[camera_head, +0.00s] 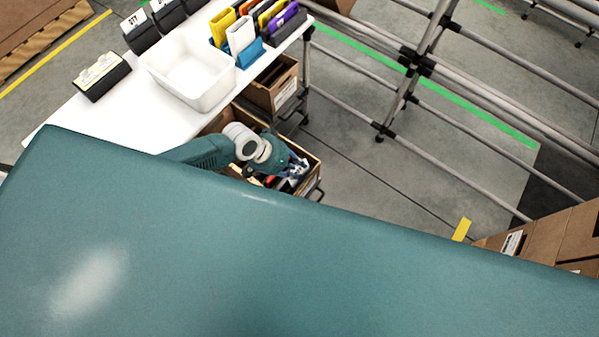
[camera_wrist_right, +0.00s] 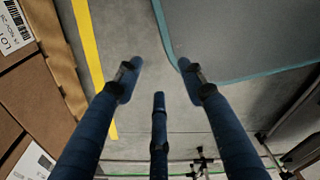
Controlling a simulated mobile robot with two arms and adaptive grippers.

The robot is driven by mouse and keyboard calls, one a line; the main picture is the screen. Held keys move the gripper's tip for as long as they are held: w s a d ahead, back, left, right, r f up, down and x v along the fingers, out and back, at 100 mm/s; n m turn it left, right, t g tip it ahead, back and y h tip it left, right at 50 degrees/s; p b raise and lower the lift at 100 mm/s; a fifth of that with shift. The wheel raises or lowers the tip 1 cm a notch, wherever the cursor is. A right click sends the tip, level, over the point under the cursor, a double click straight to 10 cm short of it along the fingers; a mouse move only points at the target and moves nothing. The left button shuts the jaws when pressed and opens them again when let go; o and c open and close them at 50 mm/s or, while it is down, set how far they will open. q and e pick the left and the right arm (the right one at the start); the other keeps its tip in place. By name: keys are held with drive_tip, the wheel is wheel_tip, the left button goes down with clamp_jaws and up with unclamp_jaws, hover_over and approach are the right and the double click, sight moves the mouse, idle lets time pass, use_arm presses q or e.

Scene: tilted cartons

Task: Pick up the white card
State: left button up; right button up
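A white, card-like piece (camera_head: 240,36) stands upright among coloured pieces at the far right end of the white table in the head view. My left gripper (camera_head: 296,168) points down into an open carton (camera_head: 314,160) below the table's right edge, well apart from that white piece. Its blue fingers are small and partly hidden by my arm and the carton's contents, so I cannot tell if they are open or hold anything. My right gripper (camera_wrist_right: 160,80) shows in the right wrist view with its fingers spread and nothing between them, above the grey floor.
A white bin (camera_head: 188,68) and dark labelled boxes (camera_head: 102,76) stand on the white table (camera_head: 85,125). A second carton (camera_head: 272,84) sits behind the first. Metal pipe racks (camera_head: 405,80) stand to the right. Brown cartons (camera_wrist_right: 25,95) line the right wrist view's left side.

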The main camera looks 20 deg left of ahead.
use_arm(q)
clamp_jaws()
drive_tip(key=shift+r, duration=0.15)
